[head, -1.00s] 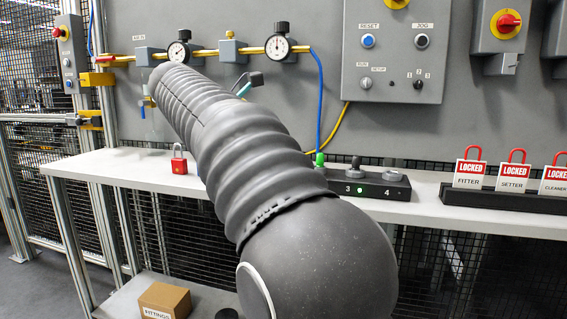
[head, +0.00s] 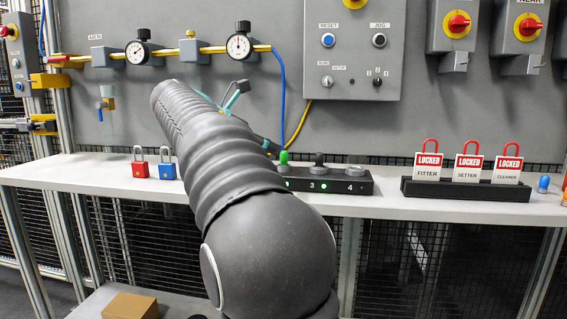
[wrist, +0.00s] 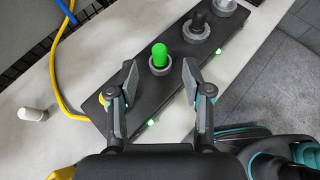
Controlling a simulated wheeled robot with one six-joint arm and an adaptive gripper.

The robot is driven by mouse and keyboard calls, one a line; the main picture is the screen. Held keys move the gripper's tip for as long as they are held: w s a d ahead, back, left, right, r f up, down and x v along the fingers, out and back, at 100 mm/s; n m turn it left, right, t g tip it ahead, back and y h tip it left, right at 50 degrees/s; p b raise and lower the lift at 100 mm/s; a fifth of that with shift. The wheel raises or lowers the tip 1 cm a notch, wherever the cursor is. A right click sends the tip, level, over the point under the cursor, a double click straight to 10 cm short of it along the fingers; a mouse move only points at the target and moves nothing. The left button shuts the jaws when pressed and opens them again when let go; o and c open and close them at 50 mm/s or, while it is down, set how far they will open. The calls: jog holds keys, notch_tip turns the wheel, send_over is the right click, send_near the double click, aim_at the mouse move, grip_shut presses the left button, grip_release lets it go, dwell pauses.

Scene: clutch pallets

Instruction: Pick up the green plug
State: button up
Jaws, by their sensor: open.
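The green plug (wrist: 159,57) stands upright in a grey ring socket on the black numbered block (wrist: 133,92). In the head view the green plug (head: 284,157) shows just right of my arm, on the same block (head: 362,184). My gripper (wrist: 159,78) is open and empty. In the wrist view its fingertips lie either side of and just below the plug, apart from it. The height between fingertips and plug is hard to tell. My arm hides the left end of the block in the head view.
A black plug (wrist: 196,28) stands in the neighbouring socket, beside an empty grey ring (wrist: 223,7). A white plug (wrist: 33,114) lies on the shelf, near a yellow hose (wrist: 58,70). Red (head: 140,168) and blue (head: 167,170) padlocks stand left of my arm. A lockout-tag rack (head: 465,190) stands right.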

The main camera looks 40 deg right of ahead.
aim_at(283, 152)
jog(key=shift+r+b+x, duration=0.2)
jog(key=shift+b+x, duration=0.1)
jog(key=shift+x, duration=2.1)
jog(key=shift+d, duration=0.1)
grip_shut()
